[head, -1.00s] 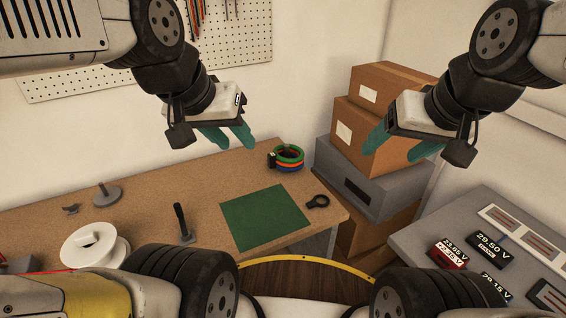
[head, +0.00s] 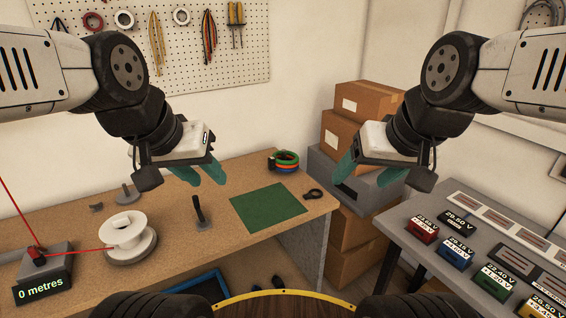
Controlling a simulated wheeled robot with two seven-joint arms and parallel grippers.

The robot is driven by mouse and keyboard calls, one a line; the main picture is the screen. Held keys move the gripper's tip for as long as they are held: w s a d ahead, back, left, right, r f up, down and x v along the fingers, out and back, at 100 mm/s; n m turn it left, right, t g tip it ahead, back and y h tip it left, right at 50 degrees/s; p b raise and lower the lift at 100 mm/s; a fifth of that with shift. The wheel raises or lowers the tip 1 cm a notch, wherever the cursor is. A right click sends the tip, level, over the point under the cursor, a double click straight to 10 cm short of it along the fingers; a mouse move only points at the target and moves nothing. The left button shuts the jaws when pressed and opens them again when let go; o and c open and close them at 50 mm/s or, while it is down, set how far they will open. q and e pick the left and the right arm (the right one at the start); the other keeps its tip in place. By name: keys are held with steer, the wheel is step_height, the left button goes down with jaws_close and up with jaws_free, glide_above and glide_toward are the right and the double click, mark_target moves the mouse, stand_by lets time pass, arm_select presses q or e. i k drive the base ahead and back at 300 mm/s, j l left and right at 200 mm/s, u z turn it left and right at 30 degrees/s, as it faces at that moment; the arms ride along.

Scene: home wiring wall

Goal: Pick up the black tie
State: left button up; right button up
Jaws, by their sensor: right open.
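A small black loop with a short tail (head: 314,194), which looks like the black tie, lies on the wooden bench just right of the green mat (head: 268,208). My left gripper (head: 202,174) hangs above the bench, left of the loop and apart from it. Its two teal fingers are spread with nothing between them. My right gripper (head: 370,173) is in the air to the right of the loop, in front of the stacked boxes in the picture. Its teal fingers are apart and empty.
Coloured rings (head: 285,160) sit at the bench's back right. A black upright handle (head: 200,212), a white spool (head: 128,232) and a "0 metres" meter (head: 44,275) stand on the left. Cardboard boxes (head: 362,110) are stacked behind. A grey table (head: 415,205) with coloured blocks is at right.

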mark_target(307, 196)
steer(key=i+l+u, duration=0.25)
steer(key=l+u, duration=0.2)
steer(key=l, duration=0.15)
steer(key=i+l+u, duration=0.25)
steer(key=l+u, duration=0.25)
steer(key=l, duration=0.15)
steer(key=k, duration=0.05)
